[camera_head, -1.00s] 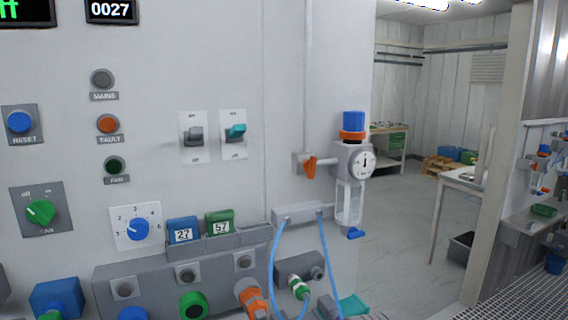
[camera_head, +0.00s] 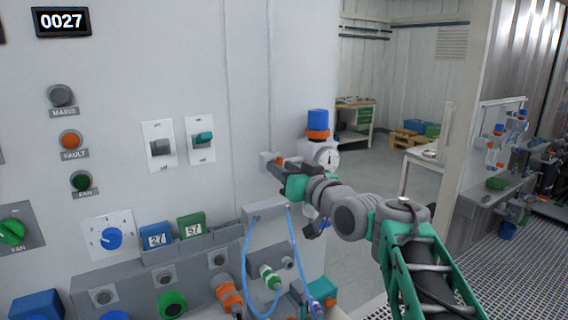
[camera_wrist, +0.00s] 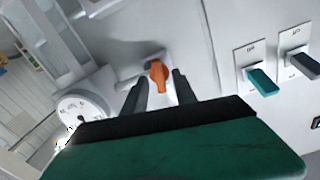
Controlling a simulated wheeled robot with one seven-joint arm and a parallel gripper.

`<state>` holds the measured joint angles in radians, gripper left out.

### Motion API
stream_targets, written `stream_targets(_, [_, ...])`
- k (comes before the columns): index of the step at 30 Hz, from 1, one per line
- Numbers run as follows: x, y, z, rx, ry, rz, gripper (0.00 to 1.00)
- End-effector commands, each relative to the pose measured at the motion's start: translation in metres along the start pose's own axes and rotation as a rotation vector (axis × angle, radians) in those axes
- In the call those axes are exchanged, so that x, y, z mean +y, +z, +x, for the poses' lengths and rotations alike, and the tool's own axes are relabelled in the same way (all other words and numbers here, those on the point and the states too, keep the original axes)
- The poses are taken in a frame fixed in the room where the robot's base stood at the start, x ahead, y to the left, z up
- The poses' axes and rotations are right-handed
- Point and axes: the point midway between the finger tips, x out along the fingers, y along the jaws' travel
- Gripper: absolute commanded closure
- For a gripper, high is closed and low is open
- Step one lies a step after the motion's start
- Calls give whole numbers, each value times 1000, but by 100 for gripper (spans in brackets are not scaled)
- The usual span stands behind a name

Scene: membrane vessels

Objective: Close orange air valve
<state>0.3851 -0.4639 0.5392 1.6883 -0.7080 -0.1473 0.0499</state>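The orange air valve handle (camera_wrist: 159,74) sits on a grey pipe fitting on the wall in the wrist view. In the head view only a small bit of orange (camera_head: 280,161) shows beside the fitting, mostly hidden by my gripper. My gripper (camera_wrist: 158,86) is open, with one dark finger on each side of the orange handle. The fingertips reach about level with the handle. I cannot tell whether either finger touches it.
A regulator with a blue knob (camera_head: 317,120) and a round gauge (camera_wrist: 82,112) is close beside the valve. Two wall switches, one teal (camera_wrist: 262,82) and one grey (camera_wrist: 303,66), are on the other side. Blue hoses (camera_head: 247,262) hang below.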

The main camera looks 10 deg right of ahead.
Motion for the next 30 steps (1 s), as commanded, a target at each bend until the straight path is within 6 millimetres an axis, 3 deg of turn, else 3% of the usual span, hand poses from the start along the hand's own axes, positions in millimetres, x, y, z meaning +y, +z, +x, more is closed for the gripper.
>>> stream_targets(6, [0,0,1,0,0,0,66])
stream_targets(18, [0,0,0,0,0,0,99])
stream_targets(30, [0,0,0,0,0,0,100])
